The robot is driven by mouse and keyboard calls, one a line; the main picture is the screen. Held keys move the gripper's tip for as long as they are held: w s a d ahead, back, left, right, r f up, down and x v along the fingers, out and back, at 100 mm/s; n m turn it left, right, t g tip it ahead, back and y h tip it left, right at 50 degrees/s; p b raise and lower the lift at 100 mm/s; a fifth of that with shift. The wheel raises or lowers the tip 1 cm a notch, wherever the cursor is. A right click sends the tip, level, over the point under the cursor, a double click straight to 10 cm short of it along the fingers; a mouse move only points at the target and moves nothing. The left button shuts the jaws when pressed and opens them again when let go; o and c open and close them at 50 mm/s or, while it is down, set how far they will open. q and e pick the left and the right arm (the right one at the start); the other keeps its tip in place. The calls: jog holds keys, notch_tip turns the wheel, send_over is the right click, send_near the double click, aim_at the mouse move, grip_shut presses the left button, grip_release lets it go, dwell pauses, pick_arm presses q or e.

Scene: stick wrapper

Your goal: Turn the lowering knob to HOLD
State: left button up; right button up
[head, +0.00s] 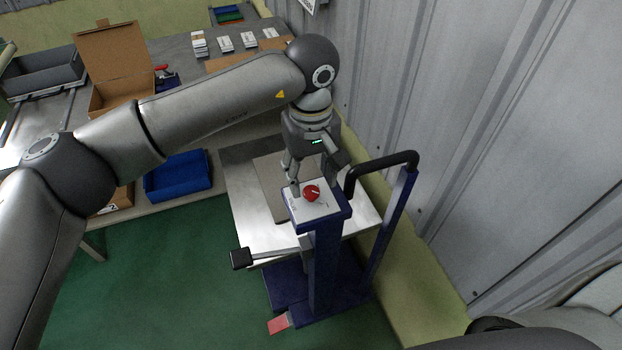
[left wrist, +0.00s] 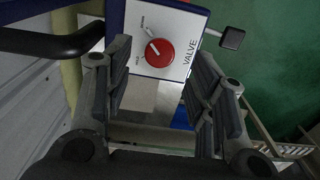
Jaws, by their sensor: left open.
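The red round lowering knob (head: 311,193) sits on a white panel (head: 325,208) on top of a blue post. In the left wrist view the knob (left wrist: 159,53) has a white pointer mark toward the upper left. The panel (left wrist: 177,22) carries the word VALVE and two small labels beside the knob, too small to read surely. My left gripper (head: 317,177) is open above the panel, its fingers apart near the knob. In the left wrist view the open fingers (left wrist: 162,80) frame the space just below the knob, and nothing is held. My right gripper is not in view.
A black curved handle (head: 382,163) rises right of the panel, near the grey corrugated wall. A black-tipped lever (head: 241,258) sticks out left; a red pedal (head: 279,325) is at the base. A workbench with a cardboard box (head: 108,55) and blue bin (head: 178,175) stands left.

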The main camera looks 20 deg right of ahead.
aim_at(311, 191)
pick_arm(q)
jog(key=shift+f+p, duration=0.35)
jog(key=shift+f, duration=1.45)
